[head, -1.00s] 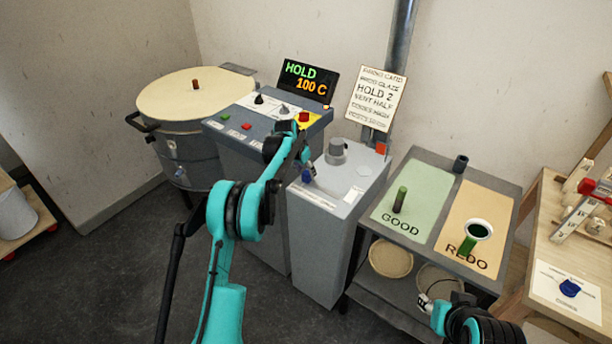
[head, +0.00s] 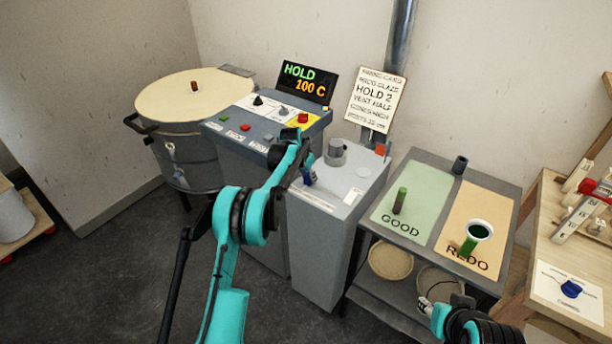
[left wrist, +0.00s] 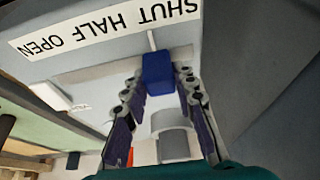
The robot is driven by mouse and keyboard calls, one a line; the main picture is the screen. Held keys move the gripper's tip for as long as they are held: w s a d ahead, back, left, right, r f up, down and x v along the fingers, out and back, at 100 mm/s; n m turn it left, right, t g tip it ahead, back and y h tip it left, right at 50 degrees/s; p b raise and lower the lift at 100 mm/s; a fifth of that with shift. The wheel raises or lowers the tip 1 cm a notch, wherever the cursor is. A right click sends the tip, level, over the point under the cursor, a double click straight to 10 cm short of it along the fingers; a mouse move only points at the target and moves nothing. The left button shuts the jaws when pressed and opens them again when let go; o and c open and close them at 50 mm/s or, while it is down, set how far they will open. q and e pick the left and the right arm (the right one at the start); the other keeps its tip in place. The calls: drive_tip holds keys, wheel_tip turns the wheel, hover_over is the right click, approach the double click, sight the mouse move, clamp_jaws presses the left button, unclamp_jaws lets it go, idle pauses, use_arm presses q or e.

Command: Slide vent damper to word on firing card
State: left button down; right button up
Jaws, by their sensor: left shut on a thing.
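The vent damper's blue handle (head: 308,179) stands at the near left of the grey cabinet top (head: 335,185). In the left wrist view the blue handle (left wrist: 158,72) sits between the fingers of my left gripper (left wrist: 165,90), which is shut on it. The scale label (left wrist: 105,28) reads SHUT, HALF, OPEN, upside down there. The handle is nearer SHUT and HALF than OPEN; its exact mark is hard to tell. The firing card (head: 376,99) on the wall reads HOLD 2 and VENT HALF. My right gripper (head: 426,304) is low at the right, its jaws unclear.
The control box (head: 265,125) with a red button (head: 303,118) and a display (head: 307,82) stands left of the cabinet. A GOOD/REDO table (head: 435,205) stands at the right.

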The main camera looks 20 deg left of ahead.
use_arm(q)
drive_tip(key=d, duration=0.1)
drive_tip(key=s+d, duration=0.1)
drive_tip(key=d, duration=0.1)
drive_tip(key=s+d, duration=0.1)
drive_tip(key=d, duration=0.1)
drive_tip(key=shift+d, duration=0.25)
drive_tip(key=c, duration=1.2)
unclamp_jaws()
drive_tip(key=v, duration=1.2)
drive_tip(key=shift+w, duration=0.1)
